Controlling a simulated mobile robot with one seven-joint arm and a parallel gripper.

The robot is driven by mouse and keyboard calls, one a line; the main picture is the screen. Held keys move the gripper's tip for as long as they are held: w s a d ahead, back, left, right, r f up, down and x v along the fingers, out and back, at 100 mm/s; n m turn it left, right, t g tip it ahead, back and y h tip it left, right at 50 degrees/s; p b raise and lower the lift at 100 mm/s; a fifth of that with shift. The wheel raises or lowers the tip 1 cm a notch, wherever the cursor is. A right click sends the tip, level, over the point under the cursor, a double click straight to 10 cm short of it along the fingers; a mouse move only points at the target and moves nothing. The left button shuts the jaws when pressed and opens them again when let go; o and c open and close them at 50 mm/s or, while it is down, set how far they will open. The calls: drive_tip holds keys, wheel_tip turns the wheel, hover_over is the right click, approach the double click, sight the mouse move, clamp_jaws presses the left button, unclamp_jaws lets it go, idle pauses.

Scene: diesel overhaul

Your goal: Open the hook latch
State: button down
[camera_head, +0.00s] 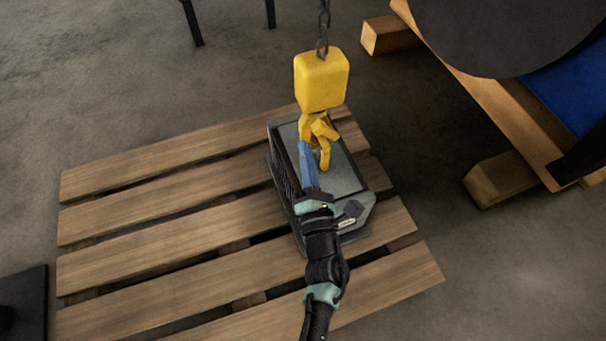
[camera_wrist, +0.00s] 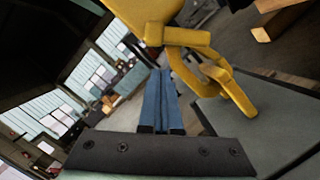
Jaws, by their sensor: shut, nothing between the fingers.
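The yellow hook block (camera_head: 322,80) hangs on a chain over a grey box-shaped part. Its yellow hook (camera_head: 325,157) hangs below it, just over the part's top; in the wrist view the hook (camera_wrist: 237,97) curves down at right. A short yellow bar (camera_wrist: 187,37) at the hook's throat seems to be the latch; its exact position is hard to tell. My gripper (camera_head: 304,146) has its blue fingers shut and empty, pointing up just left of the hook. In the wrist view the fingertips (camera_wrist: 158,72) lie below and left of the bar. I cannot tell whether they touch it.
The grey part (camera_head: 350,180) stands on a slatted wooden pallet (camera_head: 130,222). The chain (camera_head: 323,25) runs up from the block. Wooden beams (camera_head: 490,100) with a large dark round thing and a blue surface stand at right.

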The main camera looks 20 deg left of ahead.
sight(320, 130)
drive_tip(key=shift+w+d+r, duration=0.5)
drive_tip(key=shift+d+r, duration=0.2)
drive_tip(key=shift+r, duration=0.15)
